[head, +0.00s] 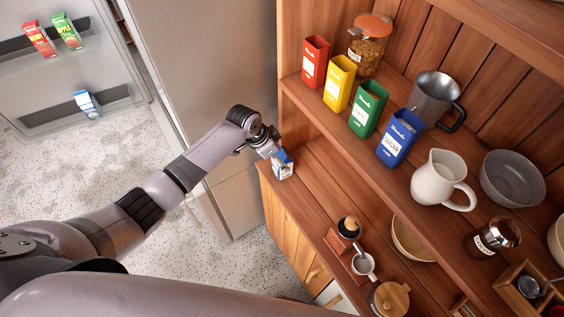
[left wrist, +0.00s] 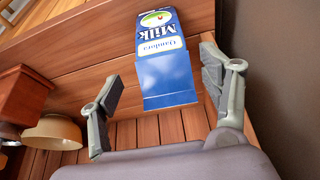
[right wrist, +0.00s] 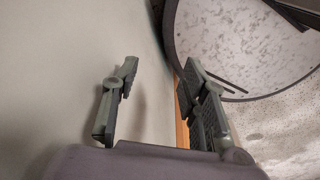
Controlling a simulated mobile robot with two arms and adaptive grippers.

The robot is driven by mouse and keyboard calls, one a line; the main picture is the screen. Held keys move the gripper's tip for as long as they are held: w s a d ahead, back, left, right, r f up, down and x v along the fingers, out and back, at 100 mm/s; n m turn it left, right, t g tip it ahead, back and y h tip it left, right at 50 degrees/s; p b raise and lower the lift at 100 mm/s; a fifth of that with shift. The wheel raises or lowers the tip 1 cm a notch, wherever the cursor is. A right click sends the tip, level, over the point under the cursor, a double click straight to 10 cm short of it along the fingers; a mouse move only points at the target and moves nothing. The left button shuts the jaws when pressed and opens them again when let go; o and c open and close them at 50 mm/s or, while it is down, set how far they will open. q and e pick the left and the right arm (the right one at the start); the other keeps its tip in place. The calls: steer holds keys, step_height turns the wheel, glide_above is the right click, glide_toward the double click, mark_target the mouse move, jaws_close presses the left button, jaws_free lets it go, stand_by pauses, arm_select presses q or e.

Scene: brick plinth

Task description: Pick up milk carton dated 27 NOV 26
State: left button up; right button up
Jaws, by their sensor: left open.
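My right gripper (right wrist: 160,75) is open and empty in the right wrist view.
The upper shelf above the counter holds red, yellow, green and blue tins (head: 396,138), a jar (head: 370,48) and a white pitcher (head: 440,182). A bowl (head: 410,240) and cups stand farther along the counter. The fridge (head: 205,75) is close to the left arm.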

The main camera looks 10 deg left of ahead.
arm_select(q)
steer(key=shift+a+p+x, duration=0.15)
steer(key=shift+p+x, duration=0.05)
steer(key=shift+x, duration=1)
steer(key=shift+a+p+x, duration=0.15)
steer(key=shift+x, duration=1.05)
steer(key=shift+w+f, duration=0.1)
steer(key=shift+c, duration=0.3)
steer(key=c, duration=1.4)
